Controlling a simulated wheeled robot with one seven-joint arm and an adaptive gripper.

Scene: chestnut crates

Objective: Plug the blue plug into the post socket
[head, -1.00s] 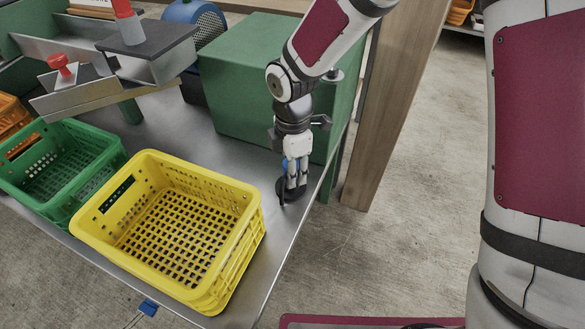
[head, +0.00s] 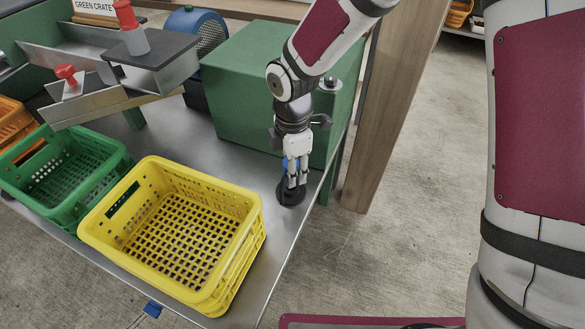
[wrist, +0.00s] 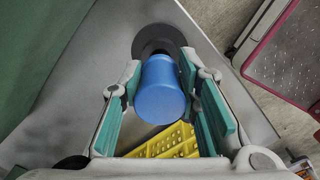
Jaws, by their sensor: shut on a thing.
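The blue plug (wrist: 160,92) is a smooth blue cylinder between the teal-padded fingers of my gripper (wrist: 159,75) in the wrist view. My gripper is shut on it. In the head view my gripper (head: 294,180) points down near the right edge of the metal table, and only a bit of blue shows between its fingers. A round black base (head: 291,193) is just below the fingertips; in the wrist view this black disc (wrist: 158,38) is at the plug's far end. I cannot tell whether plug and disc are joined. I cannot make out a socket on the wooden post (head: 385,110).
A yellow crate (head: 240,250) stands left of my gripper, with a green crate (head: 55,215) beyond it. A green box-like housing (head: 240,90) stands close behind my gripper. The wooden post rises beyond the table's right edge. Bare floor lies to the right.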

